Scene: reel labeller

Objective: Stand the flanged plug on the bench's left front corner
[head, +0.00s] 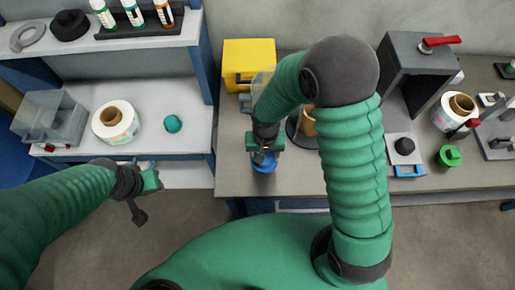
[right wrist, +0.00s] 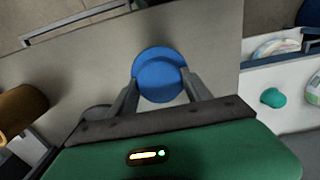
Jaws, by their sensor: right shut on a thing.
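The blue flanged plug (head: 264,164) is in my right gripper (head: 264,158), over the left front part of the grey bench (head: 232,178). In the right wrist view the plug (right wrist: 160,70) shows as a round blue disc between the two fingers of the gripper (right wrist: 162,88), which is shut on it. I cannot tell whether the plug touches the bench top. My left gripper (head: 142,195) hangs over the floor in front of the white shelf unit, apart from everything. Its fingers are too small to read as open or shut.
A yellow box (head: 249,60) stands at the bench's back left. A grey machine with a red lever (head: 440,42), a green knob-like piece (head: 449,156) and a label reel (head: 455,108) are at the right.

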